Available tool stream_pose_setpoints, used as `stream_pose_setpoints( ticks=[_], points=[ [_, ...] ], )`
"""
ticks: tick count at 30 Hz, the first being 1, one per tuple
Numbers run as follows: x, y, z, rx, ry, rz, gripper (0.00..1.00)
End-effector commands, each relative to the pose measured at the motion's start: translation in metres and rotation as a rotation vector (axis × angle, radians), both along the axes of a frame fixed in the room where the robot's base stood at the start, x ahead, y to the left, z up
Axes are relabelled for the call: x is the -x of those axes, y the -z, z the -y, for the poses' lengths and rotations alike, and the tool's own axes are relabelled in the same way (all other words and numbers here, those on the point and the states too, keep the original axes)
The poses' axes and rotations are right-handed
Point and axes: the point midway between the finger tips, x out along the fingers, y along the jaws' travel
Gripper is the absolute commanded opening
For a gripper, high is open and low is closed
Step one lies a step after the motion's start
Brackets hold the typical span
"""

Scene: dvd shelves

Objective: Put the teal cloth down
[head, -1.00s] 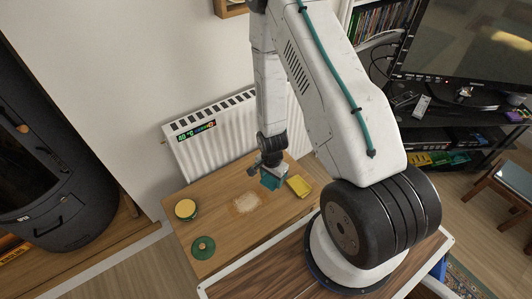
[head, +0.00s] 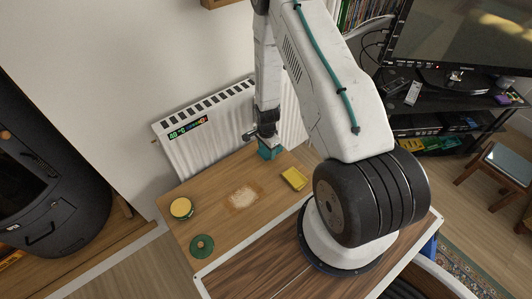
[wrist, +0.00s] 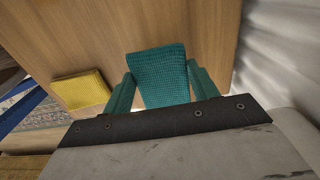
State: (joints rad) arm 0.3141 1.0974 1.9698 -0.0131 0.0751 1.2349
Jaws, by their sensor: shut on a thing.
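The teal cloth (wrist: 158,75) is a folded, textured piece between the two teal fingers of my gripper (wrist: 160,92) in the wrist view. My gripper is shut on it. In the head view my gripper (head: 267,147) is over the back right part of the wooden table, by the radiator, with the teal cloth (head: 268,153) below it. The cloth is at or close to the tabletop; I cannot tell whether it touches.
A yellow cloth (head: 294,178) lies on the wooden table (head: 220,215) near my base. A pale crumbly patch (head: 244,196) is mid-table. A yellow-topped round thing (head: 181,208) and a green lidded thing (head: 202,246) stand at the left. A white radiator (head: 210,130) stands behind.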

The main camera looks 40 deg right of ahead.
Motion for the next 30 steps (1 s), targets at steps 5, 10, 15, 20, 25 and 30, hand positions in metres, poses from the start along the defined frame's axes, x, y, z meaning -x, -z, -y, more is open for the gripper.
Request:
stream_pose_setpoints(
  ticks=[5,10,15,20,25,30],
  points=[
    [-0.008,0.008,0.005,-0.001,0.000,-0.002,0.37],
    [-0.008,0.034,0.005,-0.001,0.000,-0.001,0.37],
    [-0.009,0.036,0.005,0.000,0.000,0.002,0.37],
    [-0.008,0.037,0.005,0.000,-0.001,0.001,0.37],
    [-0.008,0.038,0.005,0.000,-0.001,0.001,0.80],
    [-0.008,0.038,0.005,0.000,-0.001,0.001,0.80]
  ],
)
